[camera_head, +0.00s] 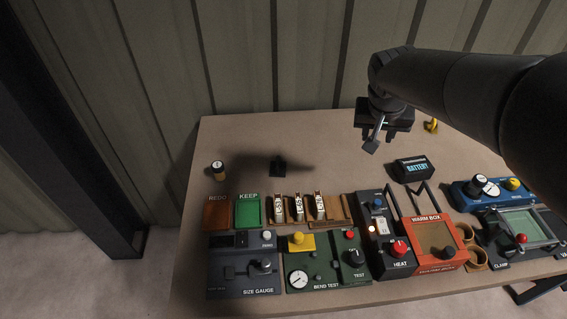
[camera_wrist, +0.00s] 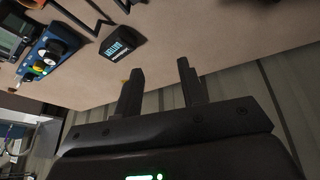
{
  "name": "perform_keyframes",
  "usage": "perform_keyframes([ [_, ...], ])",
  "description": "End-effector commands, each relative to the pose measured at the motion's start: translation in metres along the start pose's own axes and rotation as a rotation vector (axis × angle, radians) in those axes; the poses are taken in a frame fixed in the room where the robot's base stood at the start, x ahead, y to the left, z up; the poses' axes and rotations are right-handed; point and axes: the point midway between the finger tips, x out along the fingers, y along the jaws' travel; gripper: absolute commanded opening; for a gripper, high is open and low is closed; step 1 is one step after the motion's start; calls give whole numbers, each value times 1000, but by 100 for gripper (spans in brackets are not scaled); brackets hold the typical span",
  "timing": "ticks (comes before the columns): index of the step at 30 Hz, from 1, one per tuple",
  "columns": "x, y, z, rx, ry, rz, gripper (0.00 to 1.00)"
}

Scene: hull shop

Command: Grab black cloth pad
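A small black item (camera_head: 278,166), perhaps the black cloth pad, lies on the bare back part of the table, left of the middle. It is too small and dark for me to tell its material. My gripper (camera_head: 382,134) is above the back of the table, well to the right of this item. In the wrist view my gripper (camera_wrist: 162,84) has its two fingers apart with nothing seen between them. A thin grey piece with a flat end (camera_head: 371,146) shows just below the gripper in the head view; I cannot tell what it is.
A black battery box (camera_head: 411,168) stands right of centre; it also shows in the wrist view (camera_wrist: 122,45). A row of gauges, a red warm box (camera_head: 434,240) and a green keep tray (camera_head: 248,211) fill the front. A small yellow thing (camera_head: 432,125) is at the back right.

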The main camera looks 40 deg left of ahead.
Motion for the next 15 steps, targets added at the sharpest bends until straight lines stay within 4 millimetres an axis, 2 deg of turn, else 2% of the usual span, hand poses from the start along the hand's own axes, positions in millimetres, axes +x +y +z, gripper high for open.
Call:
perform_keyframes([
  [1, 13, -30, -7, -38, -3, -4, 37],
  [5, 40, -99, -18, -109, 1, -10, 37],
  [9, 68, -174, -17, -184, 11, -14, 37],
  [12, 82, -218, -12, -226, 20, -18, 37],
  [15, 93, -248, -6, -256, 27, -20, 37],
])
